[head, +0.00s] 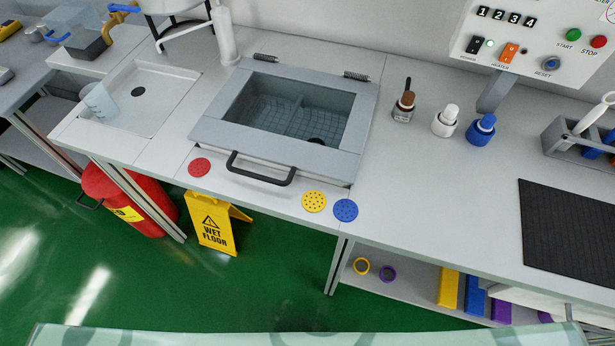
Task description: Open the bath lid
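The bath lid (229,134) is a grey frame around a see-through window, set in the counter left of the middle in the head view. It lies flat and looks shut. A black bar handle (262,178) runs along its front edge. Two dark spring-like hinges (357,76) sit behind its back edge. Through the window a wire grid and a small dark round spot show in the bath (300,115). Neither of my grippers is in view, and nothing touches the handle.
Red (199,167), yellow (314,201) and blue (345,210) discs lie near the handle on the counter's front. Bottles (445,121) stand to the right. A sink (150,105) with a beaker is left.

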